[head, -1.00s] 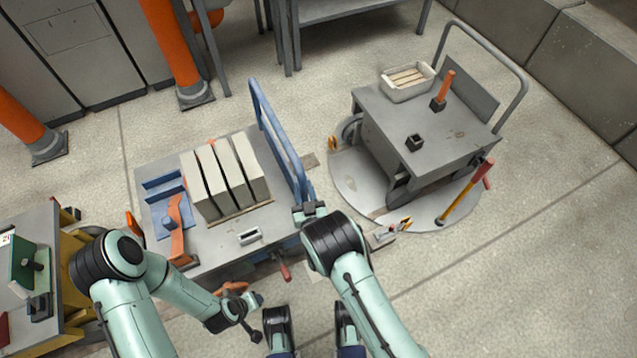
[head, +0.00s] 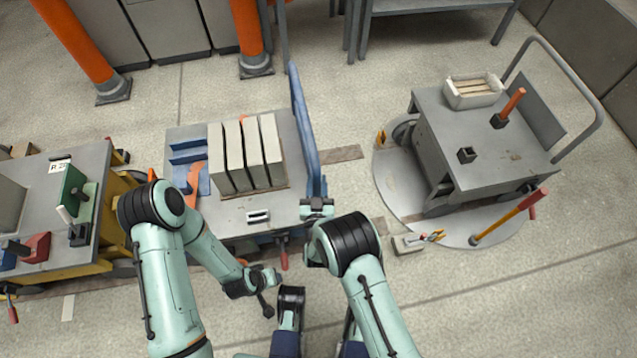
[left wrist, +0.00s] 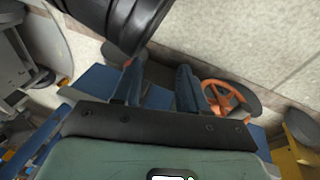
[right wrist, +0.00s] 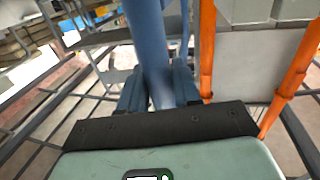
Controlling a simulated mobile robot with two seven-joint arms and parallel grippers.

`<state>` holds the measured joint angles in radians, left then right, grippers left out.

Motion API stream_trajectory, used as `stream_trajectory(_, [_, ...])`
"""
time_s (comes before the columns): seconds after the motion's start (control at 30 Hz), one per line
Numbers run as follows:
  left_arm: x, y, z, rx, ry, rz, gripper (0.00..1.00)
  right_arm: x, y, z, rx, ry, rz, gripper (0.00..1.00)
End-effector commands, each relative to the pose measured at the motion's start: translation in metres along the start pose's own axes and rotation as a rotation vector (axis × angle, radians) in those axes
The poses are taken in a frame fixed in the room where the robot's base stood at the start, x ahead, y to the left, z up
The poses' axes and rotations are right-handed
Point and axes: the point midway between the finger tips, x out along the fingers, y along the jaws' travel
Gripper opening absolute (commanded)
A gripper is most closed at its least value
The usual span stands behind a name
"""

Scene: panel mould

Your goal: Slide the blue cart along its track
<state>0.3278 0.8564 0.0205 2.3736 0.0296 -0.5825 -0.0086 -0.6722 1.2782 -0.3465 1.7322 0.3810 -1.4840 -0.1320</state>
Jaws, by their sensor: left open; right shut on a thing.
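The blue cart (head: 228,213) has a grey top and a tall blue push bar (head: 303,115) at its right end. It stands on its track, a strip (head: 343,154) in the floor that shows to its right. My right gripper (head: 317,207) is shut on the lower near part of the push bar; the right wrist view shows the blue bar (right wrist: 148,40) between its fingers. My left gripper (head: 270,281) is open and empty, in front of the cart's near side. In the left wrist view its fingers (left wrist: 158,85) are apart with nothing gripped.
Grey slabs (head: 247,155) stand upright on the cart. A yellow cart (head: 113,235) stands close on its left. To the right a round floor plate (head: 400,195) bears a grey trolley (head: 465,140). Orange posts (head: 75,40) stand behind. Floor between cart and plate is clear.

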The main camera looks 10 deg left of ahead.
Motion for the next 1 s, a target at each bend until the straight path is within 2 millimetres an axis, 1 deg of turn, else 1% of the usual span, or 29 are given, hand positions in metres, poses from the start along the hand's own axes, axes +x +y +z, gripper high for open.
stream_trajectory(0.03, [0.0,0.0,0.0,0.0,0.0,0.0,0.43,-0.001,-0.004,0.001,0.002,-0.002,-0.009,0.0])
stream_trajectory(0.1, [0.0,0.0,0.0,0.0,0.0,0.0,0.43,-0.001,-0.004,0.001,0.002,-0.002,-0.01,0.0])
stream_trajectory(0.13, [0.0,0.0,0.0,0.0,0.0,0.0,0.43,-0.001,-0.004,0.001,0.003,-0.002,-0.01,0.36])
stream_trajectory(0.17, [0.0,0.0,0.0,0.0,0.0,0.0,0.43,-0.001,-0.004,0.001,0.003,-0.002,-0.01,0.45])
stream_trajectory(0.2, [0.0,0.0,0.0,0.0,0.0,0.0,0.43,-0.001,-0.004,0.001,0.002,-0.002,-0.01,0.5])
stream_trajectory(0.47, [0.0,0.0,0.0,0.0,0.001,0.001,0.43,-0.001,-0.002,0.0,0.002,-0.002,-0.006,0.5])
stream_trajectory(0.57, [-0.002,0.002,-0.002,0.002,0.007,0.003,0.43,-0.005,-0.002,0.001,0.002,-0.004,-0.006,0.5])
stream_trajectory(0.67, [-0.007,0.007,-0.008,0.006,0.027,0.012,0.43,-0.018,-0.002,0.0,0.001,-0.006,-0.006,0.5])
stream_trajectory(0.73, [-0.013,0.012,-0.015,0.011,0.047,0.021,0.43,-0.032,-0.002,-0.001,0.001,-0.007,-0.007,0.5])
stream_trajectory(1.0, [-0.028,0.017,0.007,0.017,-0.019,0.025,0.43,-0.093,-0.002,-0.001,0.0,-0.007,-0.008,0.5])
